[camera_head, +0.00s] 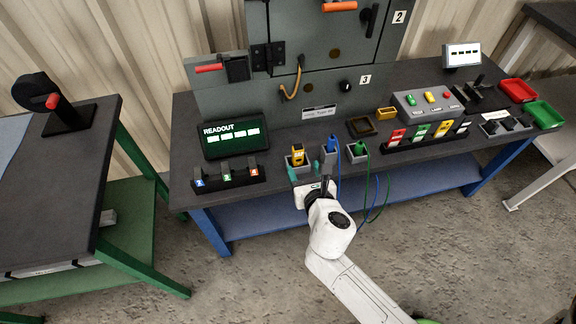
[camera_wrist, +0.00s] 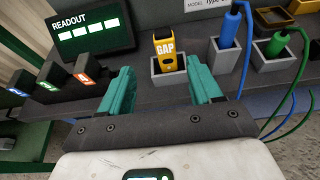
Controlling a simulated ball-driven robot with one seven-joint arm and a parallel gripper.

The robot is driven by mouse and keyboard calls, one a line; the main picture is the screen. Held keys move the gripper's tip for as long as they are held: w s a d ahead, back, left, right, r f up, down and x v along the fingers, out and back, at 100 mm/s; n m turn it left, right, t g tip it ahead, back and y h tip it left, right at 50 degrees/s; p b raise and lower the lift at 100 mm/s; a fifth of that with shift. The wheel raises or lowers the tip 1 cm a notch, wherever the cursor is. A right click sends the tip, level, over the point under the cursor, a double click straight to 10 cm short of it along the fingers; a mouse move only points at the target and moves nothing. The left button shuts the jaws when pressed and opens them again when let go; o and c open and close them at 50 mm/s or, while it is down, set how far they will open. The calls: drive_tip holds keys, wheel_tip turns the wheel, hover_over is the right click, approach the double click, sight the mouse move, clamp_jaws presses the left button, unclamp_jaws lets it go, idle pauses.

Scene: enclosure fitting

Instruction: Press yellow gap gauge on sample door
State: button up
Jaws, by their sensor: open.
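The yellow gap gauge (camera_head: 297,152) stands upright in a small grey holder on the front part of the bench. In the wrist view the gauge (camera_wrist: 165,47) shows its "GAP" label, and its lower end is hidden in the grey holder (camera_wrist: 169,72). My gripper (camera_head: 306,172) is in front of it; in the wrist view my gripper (camera_wrist: 162,88) has its teal fingers open, one to each side of the gauge's line, with nothing between them. The sample door (camera_head: 318,38) is likely the grey enclosure panel with hinge and latch at the back of the bench.
A readout screen (camera_head: 235,137) and a rack of numbered blocks (camera_head: 228,176) stand left of the gauge. Blue (camera_head: 331,146) and green (camera_head: 359,149) cabled probes sit in holders close to its right. A button box (camera_head: 428,102) and coloured trays (camera_head: 518,90) are farther right.

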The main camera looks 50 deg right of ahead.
sight(299, 155)
drive_tip(key=x, duration=0.5)
drive_tip(key=shift+w+f, duration=0.1)
drive_tip(key=shift+s+d+f+b+x, duration=0.1)
drive_tip(key=shift+b+x, duration=0.15)
drive_tip(key=shift+x, duration=0.65)
drive_tip(key=shift+s+d+f+b+x, duration=0.15)
drive_tip(key=shift+b+x, duration=0.15)
drive_tip(key=shift+x, duration=0.6)
drive_tip(key=shift+s+d+f+b+x, duration=0.1)
drive_tip(key=shift+b+x, duration=0.15)
drive_tip(key=shift+x, duration=0.65)
drive_tip(key=shift+r, duration=0.1)
drive_tip(key=c, duration=1.1)
drive_tip(key=shift+r, duration=0.1)
drive_tip(key=shift+c, duration=0.2)
